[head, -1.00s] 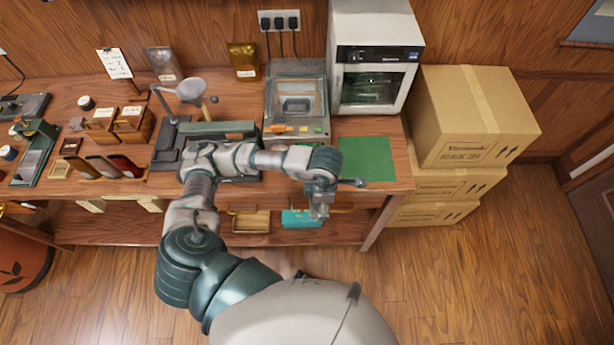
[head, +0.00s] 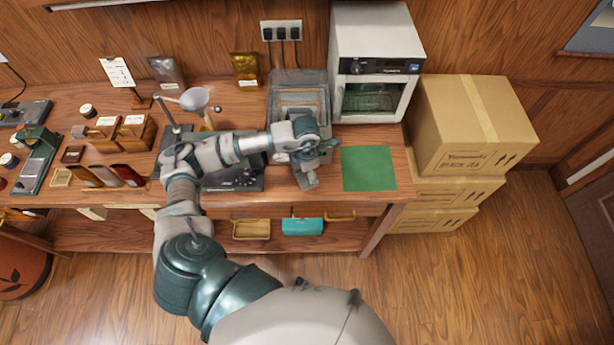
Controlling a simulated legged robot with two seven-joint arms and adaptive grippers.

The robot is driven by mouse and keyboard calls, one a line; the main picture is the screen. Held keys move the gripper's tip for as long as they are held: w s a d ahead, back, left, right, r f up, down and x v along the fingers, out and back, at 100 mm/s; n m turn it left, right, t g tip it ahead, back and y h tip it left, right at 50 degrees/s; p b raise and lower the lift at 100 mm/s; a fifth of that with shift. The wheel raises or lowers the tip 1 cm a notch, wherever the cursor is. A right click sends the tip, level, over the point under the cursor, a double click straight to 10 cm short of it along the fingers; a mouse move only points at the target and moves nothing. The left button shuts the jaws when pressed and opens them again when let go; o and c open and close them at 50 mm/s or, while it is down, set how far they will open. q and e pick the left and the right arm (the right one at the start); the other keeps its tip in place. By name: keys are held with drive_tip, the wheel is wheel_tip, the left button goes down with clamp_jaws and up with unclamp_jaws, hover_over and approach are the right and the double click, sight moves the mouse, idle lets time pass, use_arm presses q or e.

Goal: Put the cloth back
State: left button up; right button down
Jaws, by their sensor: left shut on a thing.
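My left gripper (head: 308,180) is over the front edge of the table, in front of the glass-lidded machine and left of the green mat. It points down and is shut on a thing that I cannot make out. A flat green square (head: 368,168), a cloth or a mat, lies on the table's right end, apart from the gripper. A teal thing (head: 302,227) shows below the tabletop; I cannot tell whether it is folded cloth or a box. My right gripper is not in view.
The glass-lidded machine (head: 298,90) and a white oven (head: 375,75) stand at the back. Stacked cartons (head: 465,135) stand right of the table. A lamp-like stand (head: 194,100) and several small tea items crowd the left. A small wooden tray (head: 251,229) is below the tabletop.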

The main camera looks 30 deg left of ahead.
sight(305, 178)
use_arm(q)
drive_tip(key=f, duration=0.3)
drive_tip(key=shift+w+a+f+p, duration=0.1)
drive_tip(key=shift+a+f+p, duration=0.15)
drive_tip(key=shift+a+p, duration=0.1)
drive_tip(key=shift+d, duration=0.55)
drive_tip(key=shift+f, duration=0.15)
drive_tip(key=o, duration=1)
drive_tip(key=shift+a, duration=0.45)
drive_tip(key=r, duration=0.7)
drive_tip(key=r+b, duration=0.1)
drive_tip(key=r, duration=0.3)
drive_tip(key=shift+d, duration=0.35)
drive_tip(key=shift+a+r, duration=0.2)
drive_tip(key=shift+r, duration=0.45)
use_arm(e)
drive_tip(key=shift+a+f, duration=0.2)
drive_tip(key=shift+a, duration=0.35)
